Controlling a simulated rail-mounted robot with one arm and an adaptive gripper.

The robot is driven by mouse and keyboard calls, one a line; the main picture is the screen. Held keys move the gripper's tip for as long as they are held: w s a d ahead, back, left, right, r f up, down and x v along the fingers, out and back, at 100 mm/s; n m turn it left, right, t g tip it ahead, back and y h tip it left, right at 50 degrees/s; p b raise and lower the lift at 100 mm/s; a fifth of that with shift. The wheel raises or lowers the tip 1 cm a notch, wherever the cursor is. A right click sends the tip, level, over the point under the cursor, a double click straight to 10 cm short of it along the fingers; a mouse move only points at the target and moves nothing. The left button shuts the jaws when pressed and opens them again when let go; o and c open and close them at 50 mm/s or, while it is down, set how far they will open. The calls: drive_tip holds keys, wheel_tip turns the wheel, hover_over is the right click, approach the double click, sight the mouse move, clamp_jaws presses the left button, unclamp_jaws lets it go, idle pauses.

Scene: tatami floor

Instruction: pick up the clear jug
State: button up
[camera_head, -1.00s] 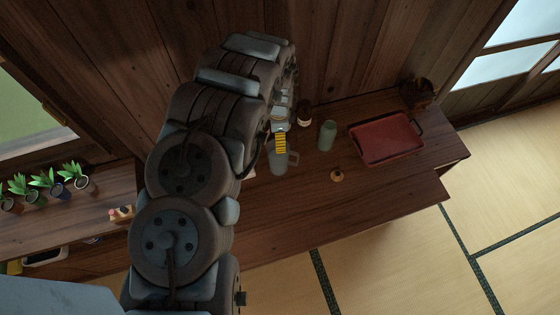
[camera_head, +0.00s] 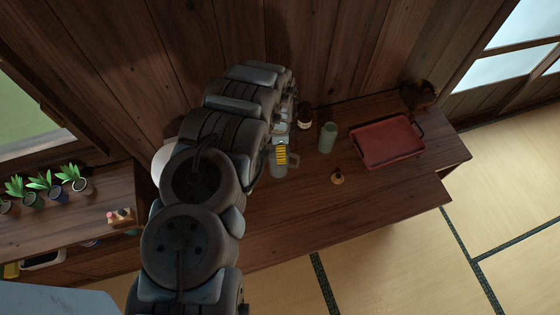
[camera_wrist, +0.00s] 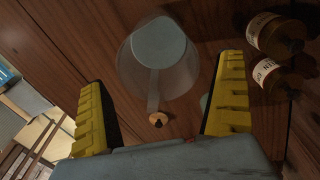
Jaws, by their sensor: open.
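The clear jug (camera_wrist: 158,62) stands in the upper middle of the wrist view, see-through with a pale round base or opening. In the head view the jug (camera_head: 278,171) shows as a greyish body with a handle on its right, partly hidden by my gripper (camera_head: 281,154). In the wrist view my gripper (camera_wrist: 163,75) is open, with one yellow-and-black finger on each side of the jug's outline. Nothing is held. I cannot tell whether either finger touches the jug.
A green canister (camera_head: 327,138) stands right of the jug, with a brown labelled bottle (camera_head: 304,117) behind. A small orange-yellow item (camera_head: 337,177) lies in front. A red tray (camera_head: 387,142) is further right. Potted plants (camera_head: 75,178) stand far left. The wooden table's front (camera_head: 330,215) is clear.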

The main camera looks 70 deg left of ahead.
drive_tip(key=shift+d+f+p, duration=0.1)
drive_tip(key=shift+f+p, duration=0.4)
drive_tip(key=shift+f, duration=1.5)
drive_tip(key=shift+w, duration=0.1)
drive_tip(key=c, duration=1.1)
